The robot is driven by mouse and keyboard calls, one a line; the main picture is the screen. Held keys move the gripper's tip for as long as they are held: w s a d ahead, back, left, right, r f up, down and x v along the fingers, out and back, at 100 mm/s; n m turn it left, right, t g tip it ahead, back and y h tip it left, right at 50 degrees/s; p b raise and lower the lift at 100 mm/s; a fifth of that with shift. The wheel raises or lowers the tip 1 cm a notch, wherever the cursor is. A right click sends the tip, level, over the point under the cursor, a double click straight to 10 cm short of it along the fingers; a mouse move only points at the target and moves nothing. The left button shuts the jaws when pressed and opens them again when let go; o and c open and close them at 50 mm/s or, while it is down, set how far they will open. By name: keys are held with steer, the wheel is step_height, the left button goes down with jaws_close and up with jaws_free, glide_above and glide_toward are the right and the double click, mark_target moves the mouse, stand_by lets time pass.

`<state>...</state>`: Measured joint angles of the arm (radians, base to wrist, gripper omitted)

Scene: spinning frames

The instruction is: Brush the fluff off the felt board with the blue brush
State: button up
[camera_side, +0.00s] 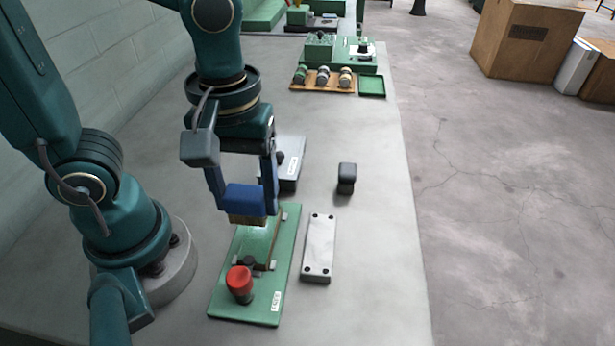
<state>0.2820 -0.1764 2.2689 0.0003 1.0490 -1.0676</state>
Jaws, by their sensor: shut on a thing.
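My gripper (243,190) points down and is shut on the blue brush (246,200), which lies crosswise between its fingers. The brush's tan bristles (247,219) face down over the far part of a green board (240,308). I cannot tell whether the bristles touch the surface. A paler panel (256,243) lies on the board below the brush, probably the felt. Fluff is too small to make out. A red knob (239,279) stands on the near part of the board.
A pale metal plate (320,246) with dark corner holes lies right of the board. A rack of spools (323,79) is farther back. The table's right strip is clear.

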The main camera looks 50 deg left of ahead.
steer(key=shift+r, duration=0.95)
steer(key=shift+f, duration=0.15)
steer(key=shift+s+f, duration=0.1)
steer(key=shift+f, duration=3.9)
steer(key=shift+w+a, duration=0.2)
steer(key=shift+w, duration=0.15)
jaws_close()
steer(key=shift+w+a, duration=2.45)
steer(key=shift+s+d, duration=2.75)
step_height(320, 180, up, 2)
steer(key=shift+w+r, duration=0.1)
steer(key=shift+r, duration=0.15)
steer(key=shift+a+r, duration=0.1)
steer(key=shift+r, duration=2.75)
